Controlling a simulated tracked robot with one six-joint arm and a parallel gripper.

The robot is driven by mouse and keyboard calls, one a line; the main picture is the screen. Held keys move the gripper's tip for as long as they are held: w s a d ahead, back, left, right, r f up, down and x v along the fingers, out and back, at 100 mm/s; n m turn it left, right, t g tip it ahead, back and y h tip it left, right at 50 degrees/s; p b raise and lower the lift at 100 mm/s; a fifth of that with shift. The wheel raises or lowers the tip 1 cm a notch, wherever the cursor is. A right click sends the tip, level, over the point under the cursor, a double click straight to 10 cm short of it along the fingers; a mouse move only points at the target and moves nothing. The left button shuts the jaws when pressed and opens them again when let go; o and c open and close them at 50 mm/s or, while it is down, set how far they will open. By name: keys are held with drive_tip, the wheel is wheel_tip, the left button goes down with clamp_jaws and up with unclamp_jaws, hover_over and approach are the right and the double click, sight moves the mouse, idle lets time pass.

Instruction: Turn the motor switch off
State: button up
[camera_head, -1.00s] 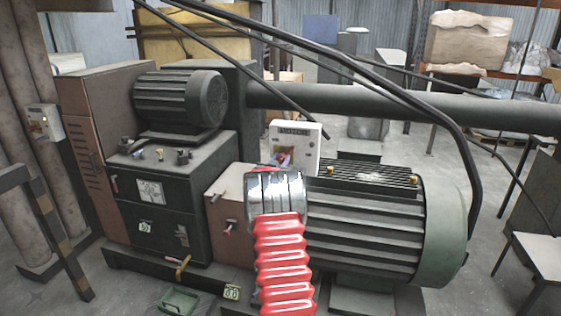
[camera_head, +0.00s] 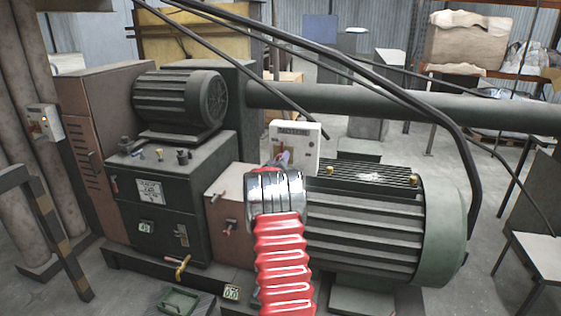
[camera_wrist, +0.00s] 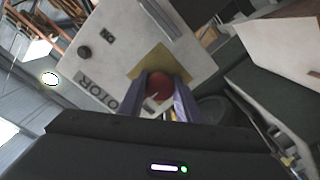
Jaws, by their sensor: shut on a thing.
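The white motor switch box (camera_head: 303,138) stands behind the pinkish cabinet and left of the big motor's top. In the wrist view the box's panel (camera_wrist: 118,52) is tilted, with the word MOTOR, a yellow plate (camera_wrist: 150,62) and a round red switch knob (camera_wrist: 158,86). My gripper (camera_wrist: 160,100) has its two purple fingers on either side of the red knob, shut on it. In the head view my gripper (camera_head: 284,158) shows as a small purple shape in front of the box, partly hidden by my wrist.
The big ribbed motor (camera_head: 362,225) is just right of my arm. A smaller motor (camera_head: 180,98) sits on the dark cabinet at left. A thick pipe (camera_head: 400,105) and black cables (camera_head: 440,115) run behind and above. A small black knob (camera_wrist: 84,51) is on the panel.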

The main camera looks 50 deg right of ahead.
drive_tip(key=shift+s+d+f, duration=0.15)
drive_tip(key=shift+s+f, duration=0.05)
drive_tip(key=shift+s, duration=0.05)
drive_tip(key=o, duration=0.8)
drive_tip(key=shift+o, duration=1.3)
drive_tip(key=shift+w+r, duration=0.1)
drive_tip(key=shift+w, duration=0.05)
drive_tip(key=shift+a, duration=0.2)
drive_tip(key=v, duration=1.3)
drive_tip(key=shift+a, duration=0.2)
